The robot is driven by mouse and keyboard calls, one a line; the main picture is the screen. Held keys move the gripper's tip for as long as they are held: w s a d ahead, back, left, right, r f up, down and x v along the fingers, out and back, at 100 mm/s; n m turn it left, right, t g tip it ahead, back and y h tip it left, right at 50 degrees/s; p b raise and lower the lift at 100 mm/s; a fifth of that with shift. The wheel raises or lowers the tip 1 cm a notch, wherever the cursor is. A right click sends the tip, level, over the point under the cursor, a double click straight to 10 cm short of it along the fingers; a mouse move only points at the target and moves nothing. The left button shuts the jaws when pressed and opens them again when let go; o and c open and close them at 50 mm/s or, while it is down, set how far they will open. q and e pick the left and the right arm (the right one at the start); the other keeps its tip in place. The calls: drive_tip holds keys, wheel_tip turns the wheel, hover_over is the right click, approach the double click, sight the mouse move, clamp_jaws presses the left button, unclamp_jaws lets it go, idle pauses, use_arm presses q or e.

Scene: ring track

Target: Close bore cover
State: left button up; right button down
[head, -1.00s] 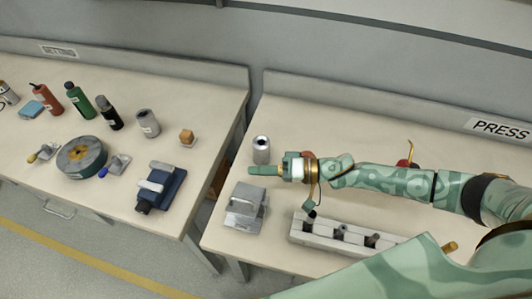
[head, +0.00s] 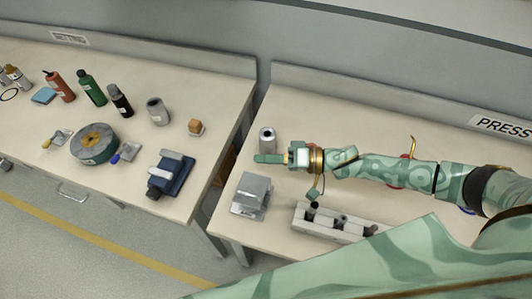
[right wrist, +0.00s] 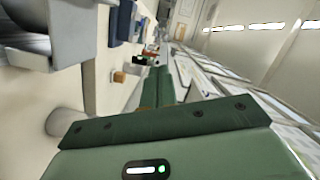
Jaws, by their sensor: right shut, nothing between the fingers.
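My right gripper (head: 268,158) is shut and empty, reaching left over the right bench. It hangs between a grey cylinder (head: 267,136) behind it and a grey metal block (head: 254,188) in front. Its green fingers (right wrist: 165,88) also show in the right wrist view. A pale block with several dark bores (head: 328,224) lies in front of my right forearm. A small dark piece (head: 313,205) stands at its left bore. I cannot tell which part is the bore cover or how it sits. My left gripper is out of view.
A gap separates the two benches. The left bench holds several bottles, a round green-grey disc (head: 94,146), a blue device (head: 171,174) and an orange cube (head: 195,126). The bench between the grey cylinder and the back wall is clear.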

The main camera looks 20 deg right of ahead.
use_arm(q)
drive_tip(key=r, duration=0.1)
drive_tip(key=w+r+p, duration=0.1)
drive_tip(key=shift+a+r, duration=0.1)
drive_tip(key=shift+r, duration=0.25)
use_arm(e)
drive_tip(key=s+d+r, duration=0.4)
drive_tip(key=d, duration=0.4)
drive_tip(key=shift+s+d, duration=0.25)
drive_tip(key=shift+s, duration=0.15)
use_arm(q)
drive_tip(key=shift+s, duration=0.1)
use_arm(e)
drive_tip(key=shift+r, duration=0.1)
